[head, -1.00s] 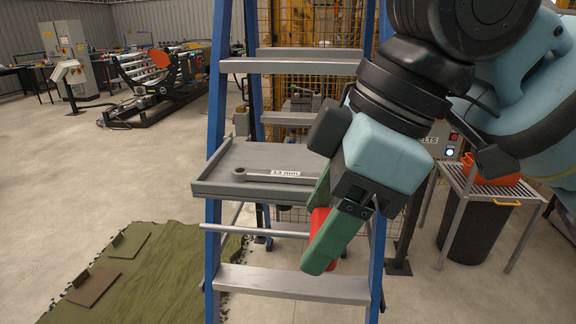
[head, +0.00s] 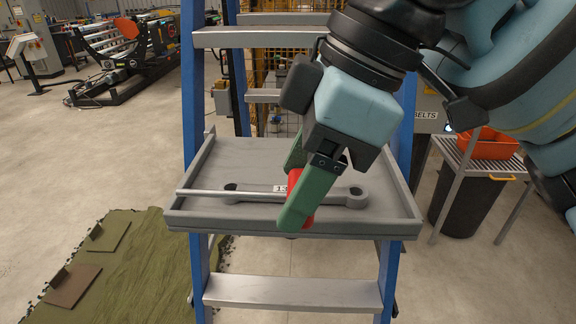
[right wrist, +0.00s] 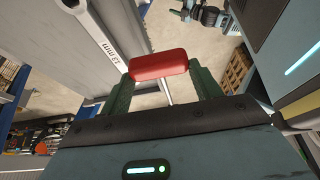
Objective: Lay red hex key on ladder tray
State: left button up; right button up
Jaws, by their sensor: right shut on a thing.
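The red hex key (head: 296,183) has a red handle and a thin metal shaft that points left across the ladder tray (head: 240,156). My right gripper (head: 292,192), with green fingers, is shut on the red handle. The right wrist view shows the handle (right wrist: 158,65) between both fingers, with part of the shaft behind it. The gripper and key are over the front part of the grey, rimmed tray; I cannot tell whether the key touches it. The near finger hides part of the handle. My left gripper is not in view.
A grey 13 mm wrench (head: 345,197) lies on the tray, partly behind my right gripper and the key. The back of the tray is bare. Blue ladder rails (head: 193,100) stand on both sides. An orange bin (head: 488,144) sits on a stand at the right.

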jog(key=shift+w, duration=0.15)
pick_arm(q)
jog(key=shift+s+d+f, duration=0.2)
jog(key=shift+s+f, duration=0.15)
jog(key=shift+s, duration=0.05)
pick_arm(e)
send_over(283, 163)
jog(key=d, duration=0.2)
jog(key=shift+s+a+f, duration=0.15)
jog(key=shift+s+f, duration=0.25)
jog(key=shift+f, duration=0.3)
jog(key=shift+w, duration=0.35)
notch_tip(283, 163, down, 3)
jog(key=shift+f, duration=0.1)
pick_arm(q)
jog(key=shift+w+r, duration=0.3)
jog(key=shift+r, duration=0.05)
pick_arm(e)
jog(key=shift+f, duration=0.2)
jog(key=shift+f, duration=0.2)
